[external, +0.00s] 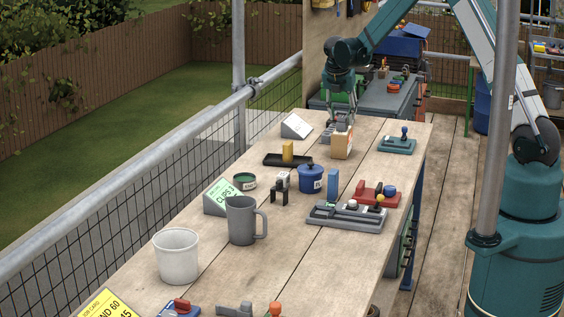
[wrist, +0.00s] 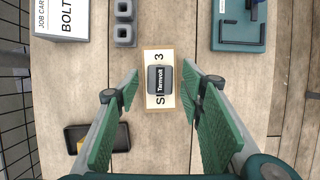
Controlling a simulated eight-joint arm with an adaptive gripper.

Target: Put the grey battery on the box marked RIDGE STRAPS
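The grey battery (wrist: 160,79), with a dark label reading "Tarnvolt", lies on top of a tan box with a pale label (wrist: 158,57). The battery covers the middle of the label; only an "S" and a "3" show, so I cannot read its full marking. The box (external: 342,148) stands on the table in the external view, below my gripper (external: 340,122). In the wrist view my gripper (wrist: 160,90) is open, with its green-padded fingers wide apart on either side of the battery and a gap on both sides.
A black tray (external: 288,160) holds a yellow block. A teal tray (external: 397,145) stands to the right. Blue pot (external: 310,180), mug (external: 242,222) and other items crowd the nearer table.

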